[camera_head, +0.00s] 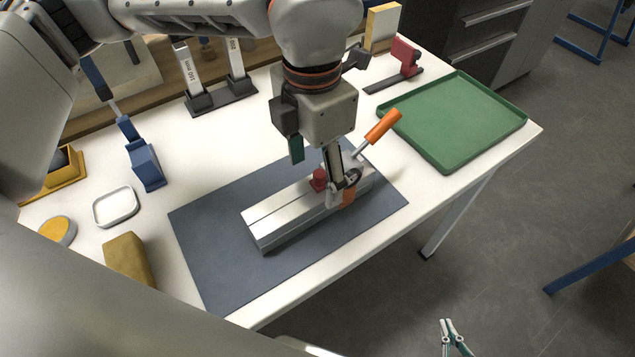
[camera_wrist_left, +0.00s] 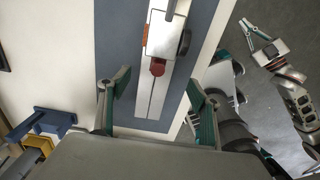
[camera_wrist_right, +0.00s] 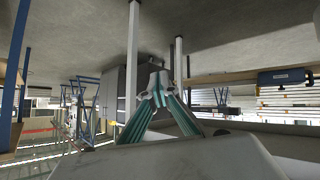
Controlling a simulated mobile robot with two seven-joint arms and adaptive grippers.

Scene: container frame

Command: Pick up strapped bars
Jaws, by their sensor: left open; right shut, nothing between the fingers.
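Two silver bars (camera_head: 285,212) lie side by side on a dark blue-grey mat (camera_head: 215,245). A clamp-like fitting with an orange handle (camera_head: 383,126) and a red knob (camera_head: 319,181) sits across them toward their right end. My left gripper (camera_head: 315,158) is open, pointing down above the bars near the fitting. In the left wrist view the bars (camera_wrist_left: 152,98) and red knob (camera_wrist_left: 157,68) show between and beyond the spread fingers (camera_wrist_left: 160,100). My right gripper (camera_head: 453,335) is shut and empty, off the table's front side; its teal fingers meet in the right wrist view (camera_wrist_right: 157,88).
A green tray (camera_head: 455,118) lies at the table's right. A red stand (camera_head: 404,57) and upright labelled blocks (camera_head: 188,72) stand behind. A blue holder (camera_head: 146,165), white dish (camera_head: 115,206) and mustard block (camera_head: 127,258) are left. The mat's left part is clear.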

